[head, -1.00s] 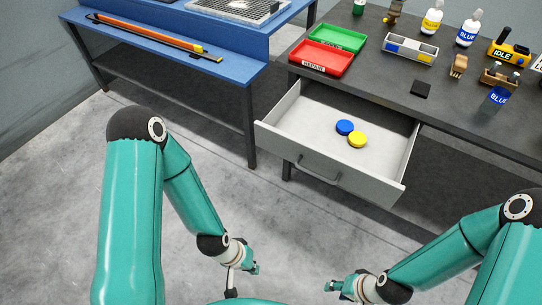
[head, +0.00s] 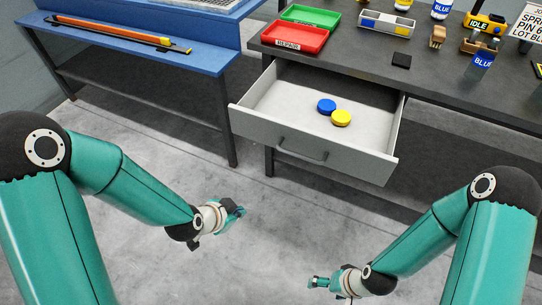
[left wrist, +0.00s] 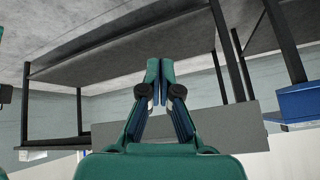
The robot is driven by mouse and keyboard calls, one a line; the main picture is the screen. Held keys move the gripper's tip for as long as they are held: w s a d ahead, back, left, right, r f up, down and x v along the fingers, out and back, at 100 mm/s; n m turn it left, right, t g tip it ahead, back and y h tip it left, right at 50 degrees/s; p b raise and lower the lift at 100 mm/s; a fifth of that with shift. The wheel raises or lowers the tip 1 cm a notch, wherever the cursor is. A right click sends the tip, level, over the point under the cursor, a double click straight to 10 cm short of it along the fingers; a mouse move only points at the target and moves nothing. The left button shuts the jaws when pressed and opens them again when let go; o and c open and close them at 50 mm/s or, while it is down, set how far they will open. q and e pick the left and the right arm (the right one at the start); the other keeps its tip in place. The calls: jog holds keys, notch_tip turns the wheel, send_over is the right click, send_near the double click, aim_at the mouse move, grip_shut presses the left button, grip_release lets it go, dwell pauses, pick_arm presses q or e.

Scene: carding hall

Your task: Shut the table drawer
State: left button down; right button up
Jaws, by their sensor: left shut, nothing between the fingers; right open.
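The light grey table drawer (head: 300,148) is pulled out from under the dark table (head: 455,85). Its front has a dark bar handle (head: 303,154). A blue disc (head: 326,106) and a yellow disc (head: 341,118) lie inside. My left gripper (head: 238,211) is shut and empty, in front of the drawer and below its left part, apart from it. Its closed fingers (left wrist: 153,75) show in the left wrist view, with a grey panel (left wrist: 232,124), seemingly the drawer front, behind them. My right gripper (head: 316,282) is open and empty at the bottom, well short of the drawer.
A blue bench (head: 130,52) stands left of the table. On the tabletop are a red tray (head: 294,38), a green tray (head: 310,16), a grey divided holder (head: 385,24), a black pad (head: 401,60) and bottles. The floor in front of the drawer is clear.

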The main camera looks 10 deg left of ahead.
pick_arm(q)
jog(key=w+r+m+t+b, duration=0.3)
jog(key=w+r+m+b, duration=0.1)
jog(key=m+b, duration=0.15)
jog(key=m+t+h+b, duration=0.1)
jog(key=m+t+b, duration=0.3)
jog(key=m, duration=0.4)
send_near(272, 135)
jog(key=shift+n, duration=0.25)
jog(key=x, duration=0.2)
jog(key=b+x, duration=0.1)
jog(key=x, duration=0.2)
jog(key=shift+f, duration=0.45)
jog(key=shift+w+d, duration=0.25)
jog(key=shift+w, duration=0.45)
pick_arm(e)
notch_tip(272, 135, down, 13)
